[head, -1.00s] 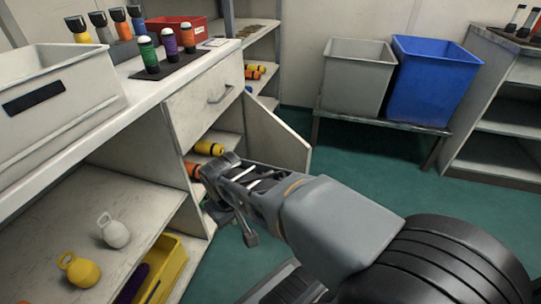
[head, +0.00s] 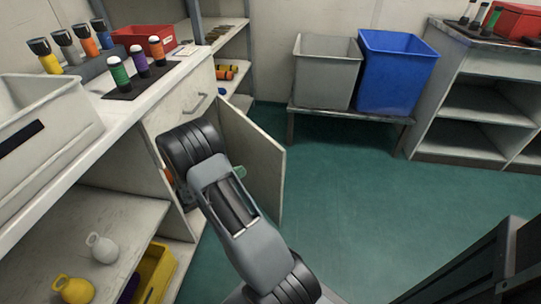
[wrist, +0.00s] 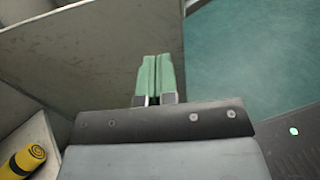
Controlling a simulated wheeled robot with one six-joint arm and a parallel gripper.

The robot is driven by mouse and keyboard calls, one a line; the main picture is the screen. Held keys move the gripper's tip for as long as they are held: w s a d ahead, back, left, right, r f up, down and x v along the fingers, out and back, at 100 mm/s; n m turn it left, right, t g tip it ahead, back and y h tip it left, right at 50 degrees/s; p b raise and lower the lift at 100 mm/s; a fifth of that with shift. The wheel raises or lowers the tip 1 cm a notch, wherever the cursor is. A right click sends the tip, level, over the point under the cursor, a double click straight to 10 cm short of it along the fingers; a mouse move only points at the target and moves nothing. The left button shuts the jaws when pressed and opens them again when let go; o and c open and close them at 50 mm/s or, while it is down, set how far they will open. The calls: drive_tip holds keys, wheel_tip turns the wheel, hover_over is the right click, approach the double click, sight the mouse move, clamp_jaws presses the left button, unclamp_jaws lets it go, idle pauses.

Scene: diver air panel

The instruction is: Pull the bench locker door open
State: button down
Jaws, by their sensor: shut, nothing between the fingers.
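The bench locker door (head: 255,150) is a pale grey panel. It stands well open, swung out from the bench front below the drawer. My gripper (wrist: 156,75) shows in the wrist view with its two green fingers together and nothing between them. Its fingertips are in front of the door's inner face (wrist: 100,45), near the free edge; I cannot tell if they touch.
A yellow cylinder (wrist: 22,162) lies inside the locker. The bench (head: 150,80) carries a white bin and several bottles. A grey bin (head: 325,72) and a blue bin (head: 395,72) stand on a low rack behind. The green floor (head: 350,190) right of the door is clear.

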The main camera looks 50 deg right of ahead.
sight(276, 154)
drive_tip(key=b+x, duration=0.1)
drive_tip(key=x, duration=0.5)
drive_tip(key=b+x, duration=0.2)
drive_tip(key=x, duration=0.4)
drive_tip(key=shift+d+f+b, duration=0.1)
drive_tip(key=shift+f+b, duration=0.1)
drive_tip(key=shift+b, duration=0.1)
drive_tip(key=shift+s+d+r, duration=0.1)
drive_tip(key=shift+d+r, duration=0.05)
drive_tip(key=shift+d, duration=0.6)
